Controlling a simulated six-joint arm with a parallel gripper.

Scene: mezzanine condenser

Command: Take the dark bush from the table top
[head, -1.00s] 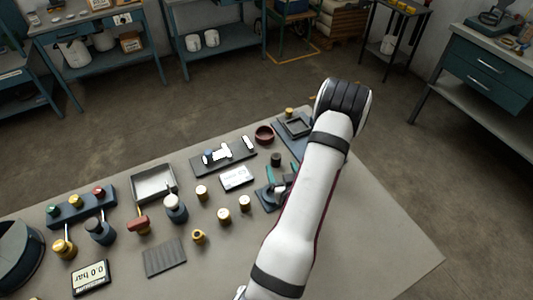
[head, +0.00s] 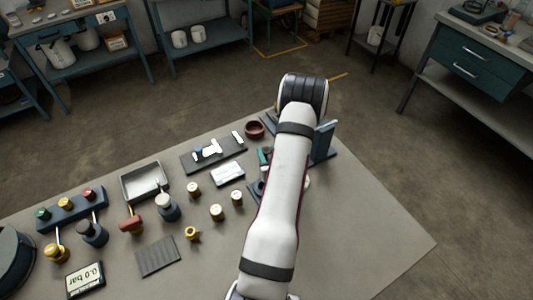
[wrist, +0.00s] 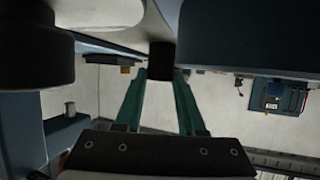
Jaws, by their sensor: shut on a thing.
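The dark bush (wrist: 161,58) is a short dark cylinder between the tips of my gripper's teal fingers (wrist: 162,76) in the wrist view. My gripper is shut on it. In the head view my white arm covers the bush and most of the gripper; only a bit of a teal finger (head: 265,156) shows at the arm's left edge. The table top (head: 345,225) is light grey. I cannot tell whether the bush still touches it.
Left of my arm are a reddish-brown bowl (head: 255,129), a dark rack (head: 214,153), a white card (head: 227,173) and several brass-coloured pieces. A blue-grey upright plate (head: 325,138) stands close on the arm's right. The table's right front is clear.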

